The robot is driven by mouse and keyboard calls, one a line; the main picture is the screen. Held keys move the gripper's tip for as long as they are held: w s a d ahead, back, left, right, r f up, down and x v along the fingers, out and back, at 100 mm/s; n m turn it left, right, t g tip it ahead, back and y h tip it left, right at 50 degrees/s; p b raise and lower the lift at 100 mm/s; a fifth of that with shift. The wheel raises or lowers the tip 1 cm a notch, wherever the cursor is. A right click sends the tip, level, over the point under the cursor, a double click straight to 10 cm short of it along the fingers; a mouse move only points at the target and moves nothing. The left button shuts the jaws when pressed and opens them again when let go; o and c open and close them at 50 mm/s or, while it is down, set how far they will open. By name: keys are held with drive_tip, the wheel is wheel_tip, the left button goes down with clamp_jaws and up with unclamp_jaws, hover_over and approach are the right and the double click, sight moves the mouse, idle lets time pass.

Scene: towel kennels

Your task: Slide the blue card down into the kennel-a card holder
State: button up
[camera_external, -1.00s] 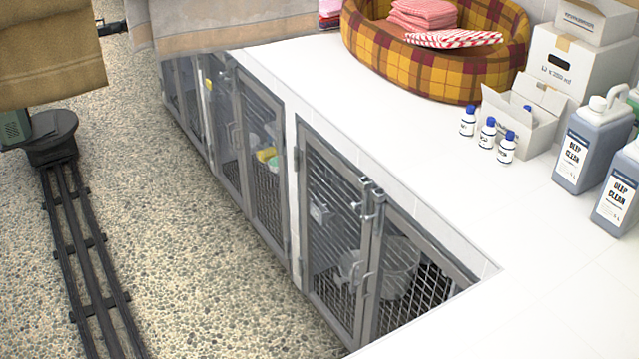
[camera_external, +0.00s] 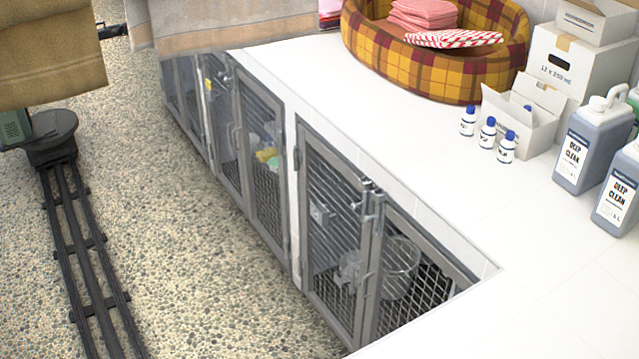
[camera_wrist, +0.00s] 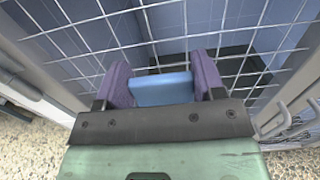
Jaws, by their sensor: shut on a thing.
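My gripper (camera_wrist: 163,86) shows in the wrist view with two purple fingers. It is shut on the blue card (camera_wrist: 162,90), which lies between the fingers in front of a wire mesh kennel door (camera_wrist: 110,38). The lower part of the card is hidden behind the dark bar of my gripper. I cannot pick out the kennel-a card holder with certainty. In the external view my gripper and the card are out of sight, and hanging towels (camera_external: 50,55) cover the upper left.
A row of mesh-door kennels (camera_external: 335,225) runs under the white counter (camera_external: 400,150). Metal latches (camera_wrist: 290,122) stick out at the right in the wrist view. A plaid pet bed (camera_external: 440,75), small bottles (camera_external: 487,132) and jugs (camera_external: 590,145) stand on the counter.

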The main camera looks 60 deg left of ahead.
drive_tip(key=o, duration=1)
drive_tip(key=shift+c, duration=0.2)
drive_tip(key=shift+s, duration=0.1)
drive_tip(key=s, duration=1)
drive_tip(key=shift+s+d, duration=0.3)
drive_tip(key=shift+s, duration=0.05)
